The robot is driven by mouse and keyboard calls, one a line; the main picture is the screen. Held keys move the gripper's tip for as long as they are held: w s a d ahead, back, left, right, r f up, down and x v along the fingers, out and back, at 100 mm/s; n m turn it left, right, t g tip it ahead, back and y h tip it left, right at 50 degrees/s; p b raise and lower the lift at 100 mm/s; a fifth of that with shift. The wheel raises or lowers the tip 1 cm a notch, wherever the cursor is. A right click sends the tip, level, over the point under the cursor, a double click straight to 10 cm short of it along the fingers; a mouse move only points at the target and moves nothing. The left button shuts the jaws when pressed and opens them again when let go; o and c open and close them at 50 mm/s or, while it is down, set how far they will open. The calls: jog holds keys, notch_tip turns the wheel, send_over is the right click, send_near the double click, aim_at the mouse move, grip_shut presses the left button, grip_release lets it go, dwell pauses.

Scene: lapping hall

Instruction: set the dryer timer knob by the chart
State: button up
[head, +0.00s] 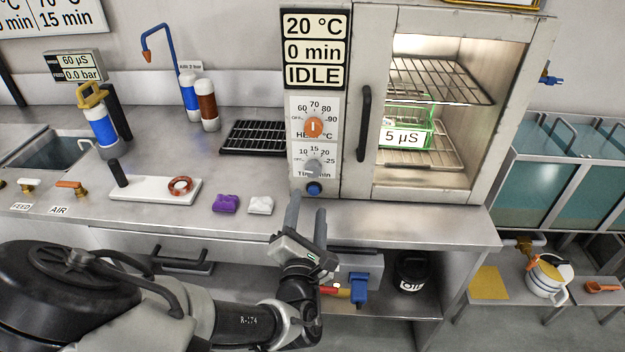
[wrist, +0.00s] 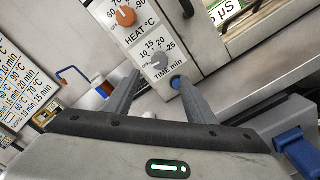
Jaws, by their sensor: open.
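The dryer (head: 368,120) stands on the bench with its display (head: 315,50) reading 20 °C, 0 min, IDLE. The grey timer knob (head: 314,167) sits below the orange heat knob (head: 313,127), above a blue button (head: 314,189). The timer knob also shows in the wrist view (wrist: 158,61), its dial marked up to 25. My gripper (head: 306,201) is open and empty, in front of and below the timer panel. In the wrist view its fingers (wrist: 160,84) point up toward that panel. A chart (wrist: 22,85) of temperatures and minutes shows partly at the left of the wrist view; it is cropped.
A green basket (head: 408,113) labelled 5 µS is on a rack inside the dryer. Left of it on the bench are a black grate (head: 254,137), a purple piece (head: 226,203) and a white piece (head: 260,205). The dryer's black handle (head: 364,124) stands right of the knobs.

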aim_at(313, 172)
jog(key=w, duration=0.6)
jog(key=w+b, duration=0.1)
jog(key=w, duration=0.5)
jog(key=shift+w+d+r, duration=0.1)
jog(key=shift+w+d, duration=0.1)
jog(key=c, duration=1)
